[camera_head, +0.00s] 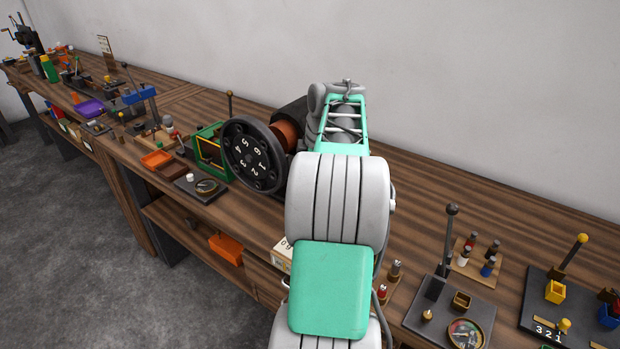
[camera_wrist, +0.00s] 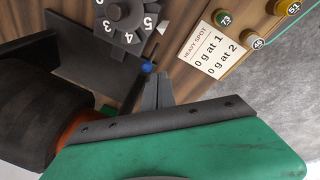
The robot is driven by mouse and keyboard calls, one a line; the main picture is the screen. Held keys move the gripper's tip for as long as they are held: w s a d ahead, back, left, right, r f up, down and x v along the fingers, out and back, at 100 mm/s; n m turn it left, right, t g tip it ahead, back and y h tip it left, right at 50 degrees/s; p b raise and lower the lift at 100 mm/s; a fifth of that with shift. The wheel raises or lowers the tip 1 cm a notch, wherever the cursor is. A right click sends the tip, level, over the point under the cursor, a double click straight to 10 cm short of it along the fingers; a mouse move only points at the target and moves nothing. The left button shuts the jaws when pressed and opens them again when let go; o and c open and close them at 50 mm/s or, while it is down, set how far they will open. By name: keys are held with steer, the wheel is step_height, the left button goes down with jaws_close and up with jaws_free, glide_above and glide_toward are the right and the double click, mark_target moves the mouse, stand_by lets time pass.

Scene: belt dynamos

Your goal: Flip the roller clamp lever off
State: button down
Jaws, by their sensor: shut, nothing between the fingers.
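In the wrist view a small blue knob (camera_wrist: 147,67) on a thin dark rod shows beside the numbered wheel (camera_wrist: 126,18); it looks like the end of the clamp lever. My gripper (camera_wrist: 160,76) is shut and empty, its grey fingertips just below and right of the knob. I cannot tell whether they touch it. In the head view the black numbered wheel (camera_head: 255,157) and a copper-coloured roller (camera_head: 286,134) stand left of my arm. My arm hides the knob and my gripper there. A dark cylinder (camera_wrist: 35,125) lies at the lower left of the wrist view.
A "HEAVY SPOT" card (camera_wrist: 213,44) and several numbered round pieces, one marked 73 (camera_wrist: 224,18), lie right of the knob. A green frame (camera_head: 209,150) stands left of the wheel. A black plate with a tall lever (camera_head: 448,250) is to the right. Bench behind my arm is clear.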

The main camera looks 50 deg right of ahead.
step_height(320, 180, up, 11)
steer(key=a+p, duration=0.2)
steer(key=p, duration=0.1)
steer(key=shift+s+a, duration=0.15)
steer(key=shift+s, duration=0.25)
steer(key=shift+r, duration=0.1)
